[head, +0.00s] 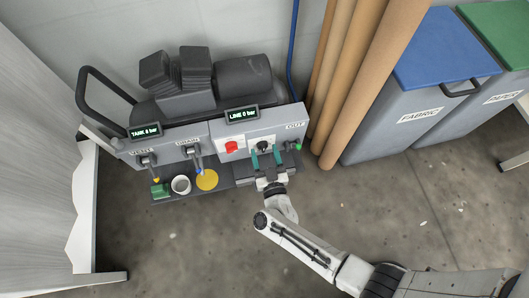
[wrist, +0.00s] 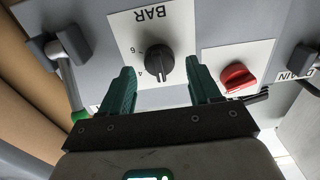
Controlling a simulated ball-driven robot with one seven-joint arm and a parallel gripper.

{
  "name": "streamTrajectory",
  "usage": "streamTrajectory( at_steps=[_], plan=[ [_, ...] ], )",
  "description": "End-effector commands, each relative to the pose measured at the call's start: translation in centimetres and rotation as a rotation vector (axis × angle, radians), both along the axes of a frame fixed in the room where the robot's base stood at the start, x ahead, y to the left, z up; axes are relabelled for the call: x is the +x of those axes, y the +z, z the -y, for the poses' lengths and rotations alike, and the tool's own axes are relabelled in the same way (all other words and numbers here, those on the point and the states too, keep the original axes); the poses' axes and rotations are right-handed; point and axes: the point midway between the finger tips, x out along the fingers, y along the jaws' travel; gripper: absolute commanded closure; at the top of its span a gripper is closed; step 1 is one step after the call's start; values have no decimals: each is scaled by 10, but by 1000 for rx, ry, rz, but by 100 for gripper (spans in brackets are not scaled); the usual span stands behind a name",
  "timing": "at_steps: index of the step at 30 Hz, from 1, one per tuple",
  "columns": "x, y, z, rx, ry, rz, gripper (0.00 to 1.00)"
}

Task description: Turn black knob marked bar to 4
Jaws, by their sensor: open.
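The black knob (wrist: 159,62) sits on a white plate (wrist: 185,22) marked BAR, which appears upside down in the wrist view. The digits 6 and 4 show left of the knob; other marks are hidden or unreadable. The knob's ridge runs roughly up and down in this view; its exact setting is unclear. My gripper (wrist: 160,68) is open, with one green finger on each side of the knob and gaps visible. In the head view my gripper (head: 266,156) is at the panel's right part.
A red knob (wrist: 237,77) is close beside one finger. A lever valve (wrist: 66,60) stands on the other side, at OUT. The line display (head: 243,115) seems to read 0 bar.

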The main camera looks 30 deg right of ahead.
Motion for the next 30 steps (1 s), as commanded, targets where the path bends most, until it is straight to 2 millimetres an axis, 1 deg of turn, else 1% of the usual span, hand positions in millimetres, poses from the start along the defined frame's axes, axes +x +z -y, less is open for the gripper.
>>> streamTrajectory(
  at_steps=[1,4,12,14,27,29,30],
  plan=[
    [4,-1,1,0,-1,1,38],
    [8,0,3,0,-1,1,38],
    [9,1,3,0,-1,1,38],
    [9,1,3,0,0,1,43],
    [9,0,3,0,0,1,85],
    [9,0,3,0,0,1,90],
    [9,0,3,0,0,1,91]
  ],
)
